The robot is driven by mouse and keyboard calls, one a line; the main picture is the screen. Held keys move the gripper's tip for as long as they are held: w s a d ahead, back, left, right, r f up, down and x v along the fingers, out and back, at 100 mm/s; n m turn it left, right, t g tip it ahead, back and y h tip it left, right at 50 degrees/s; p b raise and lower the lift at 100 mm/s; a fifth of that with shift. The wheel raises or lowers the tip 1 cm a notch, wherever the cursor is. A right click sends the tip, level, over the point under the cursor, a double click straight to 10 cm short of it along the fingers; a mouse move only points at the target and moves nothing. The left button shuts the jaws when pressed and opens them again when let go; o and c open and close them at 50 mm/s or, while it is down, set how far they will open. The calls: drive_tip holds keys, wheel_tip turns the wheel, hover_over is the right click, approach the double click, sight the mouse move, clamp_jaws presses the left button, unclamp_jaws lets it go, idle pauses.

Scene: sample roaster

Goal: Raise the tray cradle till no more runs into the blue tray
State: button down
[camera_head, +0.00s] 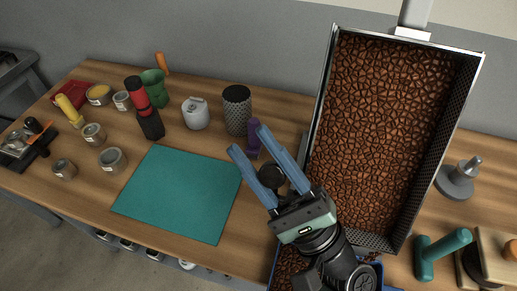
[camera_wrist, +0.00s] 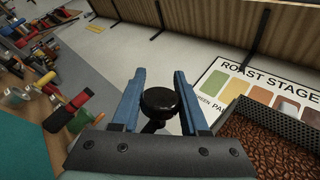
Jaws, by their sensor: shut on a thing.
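The tray cradle (camera_head: 414,248) is a metal tray with perforated walls, tilted and filled with brown beans (camera_head: 375,130). Its corner also shows in the wrist view (camera_wrist: 285,122). Beneath its near end is the blue tray (camera_head: 374,268), mostly hidden by my arm, with brown beans at its left. My gripper (camera_head: 249,141) has blue fingers closed on a black round knob (camera_head: 271,179), left of the cradle. In the wrist view the knob (camera_wrist: 160,101) sits between the fingers. I cannot tell whether beans are running; the cradle's lower end is partly hidden.
A teal mat (camera_head: 182,195) lies left of my gripper. Behind it stand a dark textured cup (camera_head: 237,108), a white canister (camera_head: 195,113) and a red-black bottle (camera_head: 146,108). A purple object (camera_head: 253,139) is by the fingertips. A green-handled tool (camera_head: 440,250) and metal tamper (camera_head: 458,180) lie right.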

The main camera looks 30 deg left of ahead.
sight(280, 185)
drive_tip(key=shift+c, duration=2.2)
unclamp_jaws()
drive_tip(key=b+v, duration=0.1)
drive_tip(key=v, duration=0.6)
drive_tip(key=shift+d+f+b, duration=0.1)
drive_tip(key=shift+f+b, duration=0.1)
drive_tip(key=shift+b, duration=0.15)
drive_tip(key=shift+d, duration=0.15)
